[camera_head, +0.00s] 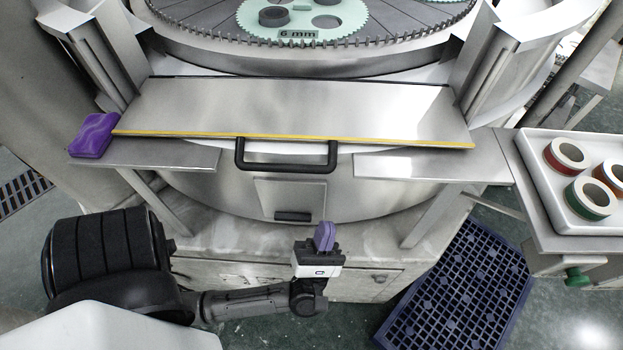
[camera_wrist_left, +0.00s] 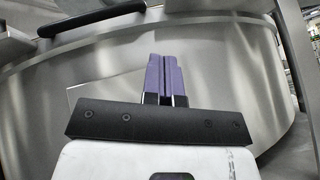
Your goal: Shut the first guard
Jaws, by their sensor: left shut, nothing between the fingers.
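The guard (camera_head: 290,108) is a flat steel panel with a yellow front edge, lying tilted outward in front of the round lapping plate. Its black bar handle (camera_head: 286,166) hangs at the middle of the front edge. The handle also shows in the left wrist view (camera_wrist_left: 92,18), at the top left. My left gripper (camera_head: 324,236) has purple fingertips and is shut and empty. It is below and slightly right of the handle, apart from it. In the left wrist view the closed fingers (camera_wrist_left: 165,78) point toward the curved steel drum. My right gripper is not in view.
A green toothed carrier marked 6 mm (camera_head: 300,20) lies on the lapping plate. A purple block (camera_head: 95,135) sits at the left ledge. A tray (camera_head: 550,197) with ringed parts stands at right. A blue grid mat (camera_head: 462,290) lies on the floor.

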